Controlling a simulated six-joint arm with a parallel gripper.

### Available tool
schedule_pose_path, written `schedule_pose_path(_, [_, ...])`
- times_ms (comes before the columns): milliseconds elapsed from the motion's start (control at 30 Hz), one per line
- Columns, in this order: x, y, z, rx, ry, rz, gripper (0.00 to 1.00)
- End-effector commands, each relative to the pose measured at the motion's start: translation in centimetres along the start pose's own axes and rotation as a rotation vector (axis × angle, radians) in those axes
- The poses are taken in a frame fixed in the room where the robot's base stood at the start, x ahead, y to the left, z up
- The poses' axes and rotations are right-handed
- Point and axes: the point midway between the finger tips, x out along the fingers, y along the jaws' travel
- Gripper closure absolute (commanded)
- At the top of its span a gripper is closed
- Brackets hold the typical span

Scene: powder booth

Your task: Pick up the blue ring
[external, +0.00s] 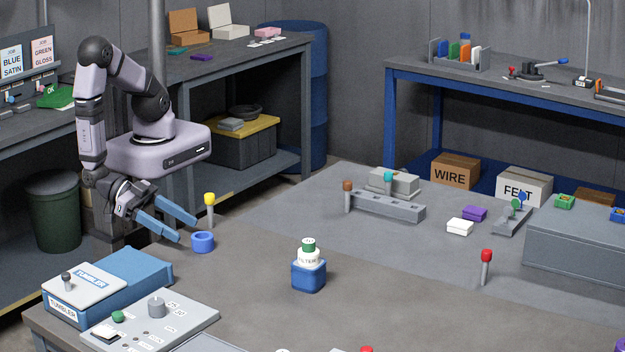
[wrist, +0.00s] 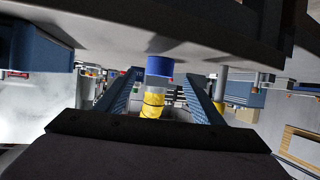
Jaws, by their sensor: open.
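The blue ring (external: 203,242) rests on the table in the external view, just beyond my gripper's fingertips. A grey peg with a yellow knob (external: 210,200) stands close to the ring; I cannot tell whether they touch. My gripper (external: 187,230) is open and empty, low over the table's left side, with its two blue fingers pointing towards the ring. The wrist view looks upside down.
A blue tumbler box (external: 140,270) and a control panel (external: 155,320) stand near the front left. A bottle in a blue holder (external: 309,275) stands to the right of the ring. A red-topped peg (external: 486,265) is farther right. The table between them is mostly clear.

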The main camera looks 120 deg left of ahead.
Motion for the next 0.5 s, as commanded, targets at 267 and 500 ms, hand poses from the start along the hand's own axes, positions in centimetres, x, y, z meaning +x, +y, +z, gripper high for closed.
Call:
schedule_pose_path(267, [1.2,-0.1,-0.1,0.001,0.001,-0.004,0.38])
schedule_pose_path(500, [2.2,0.0,0.0,0.0,0.0,0.0,0.38])
